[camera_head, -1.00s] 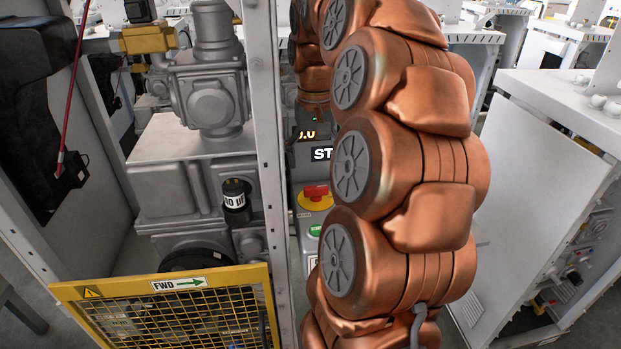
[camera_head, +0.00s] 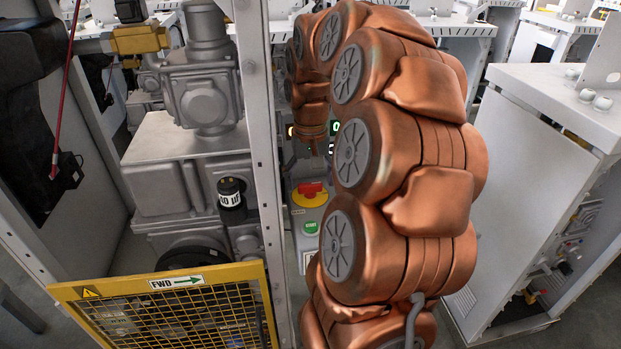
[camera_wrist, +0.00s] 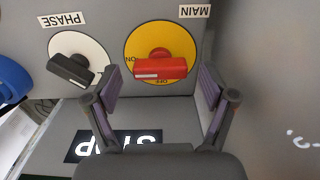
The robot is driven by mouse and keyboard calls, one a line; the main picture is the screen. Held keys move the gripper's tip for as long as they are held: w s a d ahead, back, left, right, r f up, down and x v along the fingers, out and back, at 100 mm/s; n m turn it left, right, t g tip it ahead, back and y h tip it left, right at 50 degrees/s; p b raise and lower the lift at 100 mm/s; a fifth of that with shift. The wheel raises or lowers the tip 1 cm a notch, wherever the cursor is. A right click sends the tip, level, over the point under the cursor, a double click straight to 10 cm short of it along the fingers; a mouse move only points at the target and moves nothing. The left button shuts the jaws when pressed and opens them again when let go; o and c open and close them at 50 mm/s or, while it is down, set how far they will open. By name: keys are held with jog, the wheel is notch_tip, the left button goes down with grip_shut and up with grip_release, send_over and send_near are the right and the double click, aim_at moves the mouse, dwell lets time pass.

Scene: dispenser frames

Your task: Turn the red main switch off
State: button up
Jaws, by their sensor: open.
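The red main switch (camera_wrist: 160,67) is a red handle on a round yellow plate (camera_wrist: 160,38) under a MAIN label in the wrist view. Its handle lies across the picture, near the ON mark at the left. In the head view the red switch (camera_head: 312,189) shows on its yellow plate beside my arm. My gripper (camera_wrist: 160,86) is open, its two fingers on either side of the red handle and apart from it in the picture. Whether they are level with the handle in depth I cannot tell.
A black PHASE switch (camera_wrist: 70,68) on a white plate sits left of the main switch. A blue part (camera_wrist: 12,80) is at the far left. A green START button (camera_head: 310,227) is below the switch. A steel post (camera_head: 262,150) and yellow guard (camera_head: 175,310) stand left.

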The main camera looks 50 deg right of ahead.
jog(key=shift+c, duration=0.4)
jog(key=c, duration=1.1)
jog(key=n+b, duration=0.2)
jog(key=n, duration=0.1)
jog(key=shift+w+f+n, duration=0.1)
jog(key=shift+n, duration=0.3)
jog(key=n+b, duration=0.1)
jog(key=n, duration=0.9)
jog(key=shift+n+p, duration=0.3)
jog(key=shift+n, duration=1.8)
